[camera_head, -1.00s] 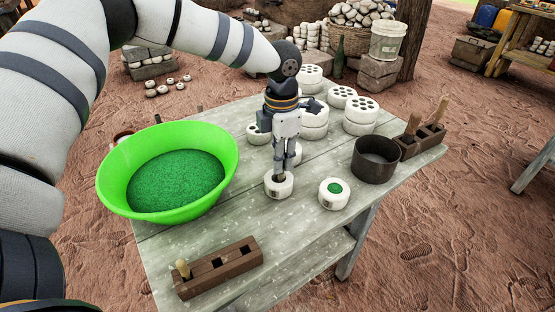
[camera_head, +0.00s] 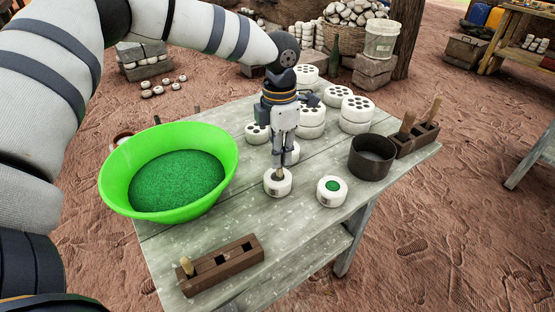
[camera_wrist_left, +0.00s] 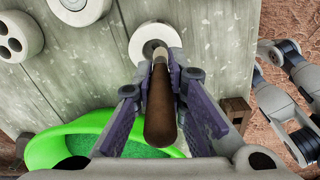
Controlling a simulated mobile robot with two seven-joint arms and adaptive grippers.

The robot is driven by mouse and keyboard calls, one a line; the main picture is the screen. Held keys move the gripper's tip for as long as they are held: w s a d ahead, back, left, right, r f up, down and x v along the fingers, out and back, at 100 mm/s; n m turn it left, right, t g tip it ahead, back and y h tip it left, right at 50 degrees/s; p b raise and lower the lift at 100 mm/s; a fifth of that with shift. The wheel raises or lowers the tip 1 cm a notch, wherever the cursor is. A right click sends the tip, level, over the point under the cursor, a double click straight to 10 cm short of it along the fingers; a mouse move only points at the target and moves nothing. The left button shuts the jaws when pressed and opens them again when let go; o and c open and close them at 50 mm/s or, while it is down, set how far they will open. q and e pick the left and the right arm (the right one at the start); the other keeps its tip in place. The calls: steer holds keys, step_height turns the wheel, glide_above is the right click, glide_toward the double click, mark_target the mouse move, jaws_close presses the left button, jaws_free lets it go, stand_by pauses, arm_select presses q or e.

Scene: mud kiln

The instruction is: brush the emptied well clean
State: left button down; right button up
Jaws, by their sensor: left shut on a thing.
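My left gripper (camera_head: 279,162) is shut on a brush with a brown wooden handle (camera_wrist_left: 160,112). The brush points down at a small round white block (camera_head: 278,187) on the table; its tip is at the block's central well. In the left wrist view the same block (camera_wrist_left: 138,42) shows beyond the brush tip, with a grey well. Whether the bristles touch the well's floor is hidden. A similar white block (camera_head: 331,199) with a green-filled well stands to the right. Grey jointed parts at the wrist view's right edge look like my right gripper (camera_wrist_left: 290,95); its jaw state is unclear.
A green bowl (camera_head: 118,190) of green grains stands left. A dark round pot (camera_head: 371,165) and a slotted wooden rack (camera_head: 425,135) stand right. Another slotted block (camera_head: 222,268) lies near the front edge. White perforated discs (camera_head: 357,108) are stacked behind.

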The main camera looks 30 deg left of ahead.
arm_select(q)
steer(key=shift+r, duration=2.75)
